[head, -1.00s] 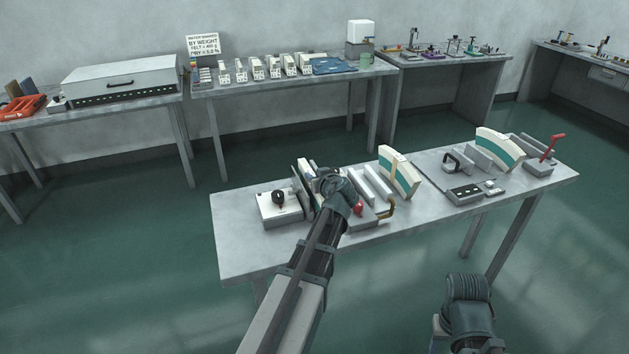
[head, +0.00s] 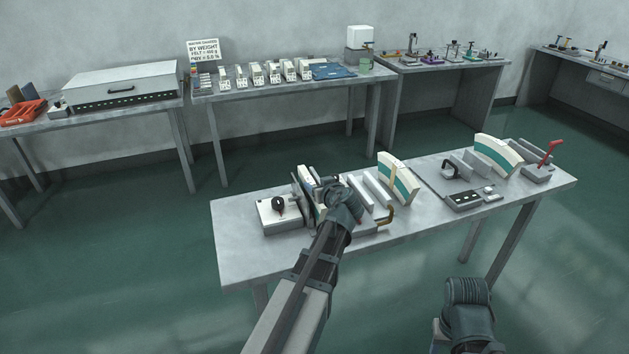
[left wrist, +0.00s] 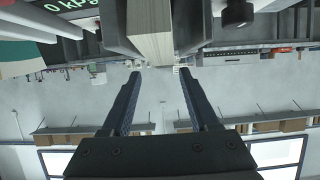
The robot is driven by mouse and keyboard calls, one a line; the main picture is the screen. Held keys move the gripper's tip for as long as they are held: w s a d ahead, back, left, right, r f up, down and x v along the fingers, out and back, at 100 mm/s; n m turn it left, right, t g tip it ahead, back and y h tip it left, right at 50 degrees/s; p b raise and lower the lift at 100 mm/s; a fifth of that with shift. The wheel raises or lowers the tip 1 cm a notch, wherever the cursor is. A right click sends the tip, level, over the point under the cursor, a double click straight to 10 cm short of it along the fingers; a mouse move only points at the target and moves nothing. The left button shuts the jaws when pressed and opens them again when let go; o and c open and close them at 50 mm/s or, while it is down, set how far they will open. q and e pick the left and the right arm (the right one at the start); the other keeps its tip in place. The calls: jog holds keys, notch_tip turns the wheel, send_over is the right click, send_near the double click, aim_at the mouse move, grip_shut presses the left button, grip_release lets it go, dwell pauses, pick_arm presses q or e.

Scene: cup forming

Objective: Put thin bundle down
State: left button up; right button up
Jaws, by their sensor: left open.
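A pale, thin bundle (left wrist: 150,30) stands between two dark plates in the left wrist view. In the head view its pale edge (head: 310,189) shows in the left fixture on the near table, partly hidden by my gripper. My left gripper (head: 338,196) is over this fixture. Its two fingers (left wrist: 159,72) are apart in the left wrist view, with nothing clamped between them; the bundle lies just beyond the tips. My right arm (head: 468,310) hangs low in front of the table, and its jaws cannot be made out.
A white box with a black knob (head: 279,211) sits left of the fixture. Curved cream-and-green gauges (head: 398,178) (head: 494,154) stand to the right. A red-handled device (head: 546,160) is at the far right. The table's left end (head: 235,235) is clear.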

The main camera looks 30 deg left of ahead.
pick_arm(q)
jog(key=p+v, duration=0.2)
jog(key=v, duration=0.7)
jog(key=shift+p, duration=0.4)
jog(key=shift+w, duration=0.1)
jog(key=s+d+f+m+g+h, duration=0.3)
jog(key=s+d, duration=0.3)
jog(key=d, duration=0.3)
jog(key=s+d+f+m+g+h, duration=0.3)
jog(key=s+d+f+m, duration=0.3)
jog(key=d, duration=0.4)
jog(key=s+d+f+m+g+h, duration=0.3)
jog(key=s+d+f+m, duration=0.1)
jog(key=s+d, duration=0.4)
jog(key=shift+d+f+m, duration=0.2)
jog(key=shift+d+m, duration=0.1)
jog(key=shift+d, duration=0.5)
jog(key=shift+s, duration=0.1)
notch_tip(320, 180, up, 4)
jog(key=p, duration=0.3)
jog(key=shift+f, duration=0.25)
